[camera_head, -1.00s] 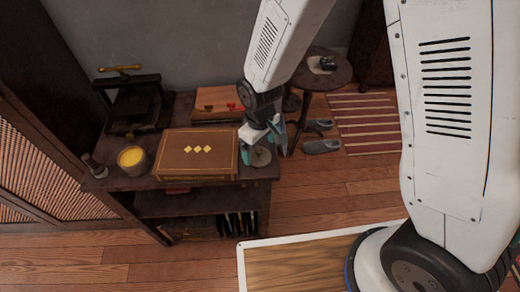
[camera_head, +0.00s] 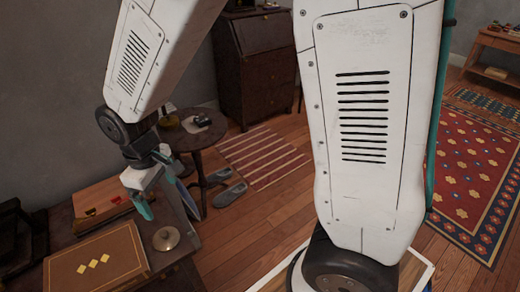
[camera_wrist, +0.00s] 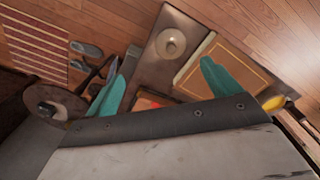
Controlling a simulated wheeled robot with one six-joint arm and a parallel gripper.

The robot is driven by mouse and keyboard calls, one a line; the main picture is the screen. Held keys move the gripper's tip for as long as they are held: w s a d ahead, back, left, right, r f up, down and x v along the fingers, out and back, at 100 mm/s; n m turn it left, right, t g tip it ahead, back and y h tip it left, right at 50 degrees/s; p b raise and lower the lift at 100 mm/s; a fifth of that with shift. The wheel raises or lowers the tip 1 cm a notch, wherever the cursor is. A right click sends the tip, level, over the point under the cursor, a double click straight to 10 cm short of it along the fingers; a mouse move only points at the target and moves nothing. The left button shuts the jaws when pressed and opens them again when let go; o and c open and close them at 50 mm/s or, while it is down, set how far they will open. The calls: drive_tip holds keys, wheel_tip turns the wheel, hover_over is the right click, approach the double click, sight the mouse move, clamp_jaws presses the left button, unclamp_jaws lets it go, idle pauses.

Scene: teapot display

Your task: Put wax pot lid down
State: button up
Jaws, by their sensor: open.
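The wax pot lid (camera_head: 166,238) is a round, pale metal disc with a small knob. It lies knob up on the dark wooden table top, right of the brown box, and also shows in the wrist view (camera_wrist: 171,43). My gripper (camera_head: 163,200) has teal fingers and is open and empty, above and apart from the lid. In the wrist view its fingers (camera_wrist: 160,78) are spread wide, with the lid beyond the gap between them. The yellow wax of the pot (camera_wrist: 276,103) shows partly at the right of the wrist view.
The brown box with yellow diamonds (camera_head: 95,262) sits close left of the lid. A smaller wooden box (camera_head: 100,203) stands behind it. A round side table (camera_head: 205,132) with small items and a pair of slippers (camera_head: 230,194) are beyond. A striped rug (camera_head: 262,157) lies on the floor.

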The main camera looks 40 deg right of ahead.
drive_tip(key=s+d+r+m, duration=0.4)
drive_tip(key=s+d+r, duration=0.4)
drive_tip(key=d+r, duration=0.4)
drive_tip(key=s+d+r+m, duration=0.1)
drive_tip(key=s+d+r, duration=0.1)
drive_tip(key=s, duration=0.3)
drive_tip(key=s+d+r+m+t, duration=0.1)
drive_tip(key=s+d+r+m, duration=0.1)
drive_tip(key=s+d, duration=0.2)
drive_tip(key=shift+s+r+m, duration=0.15)
drive_tip(key=shift+s+m, duration=0.15)
drive_tip(key=shift+s, duration=0.7)
